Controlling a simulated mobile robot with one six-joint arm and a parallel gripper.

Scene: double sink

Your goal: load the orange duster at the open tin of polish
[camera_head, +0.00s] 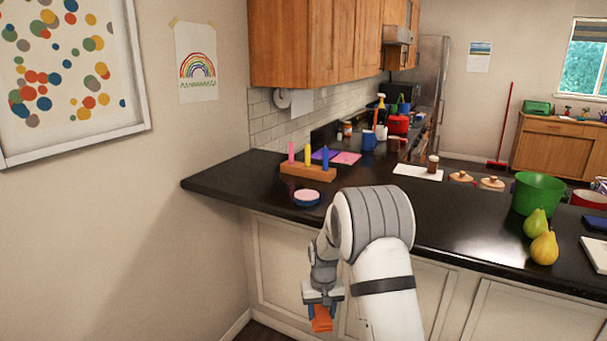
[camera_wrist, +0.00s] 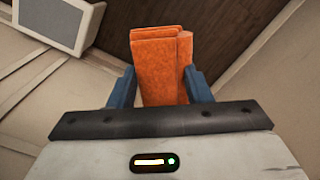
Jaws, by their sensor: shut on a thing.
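My gripper (camera_head: 322,298) hangs low in front of the counter's cabinet doors, below the counter top. It is shut on the orange duster (camera_head: 321,321), a folded cloth that points downward. In the wrist view the duster (camera_wrist: 158,60) sits between the two blue fingers of my gripper (camera_wrist: 160,88). A small round open tin (camera_head: 307,197), blue-sided with a pale pink fill, stands on the dark counter near its front left edge. The tin is above my gripper and slightly left of it. No tin shows in the wrist view.
A wooden block (camera_head: 308,172) with pink, yellow and blue pegs stands just behind the tin. The dark counter (camera_head: 450,222) is clear between the tin and the pears, apart from my arm in front.

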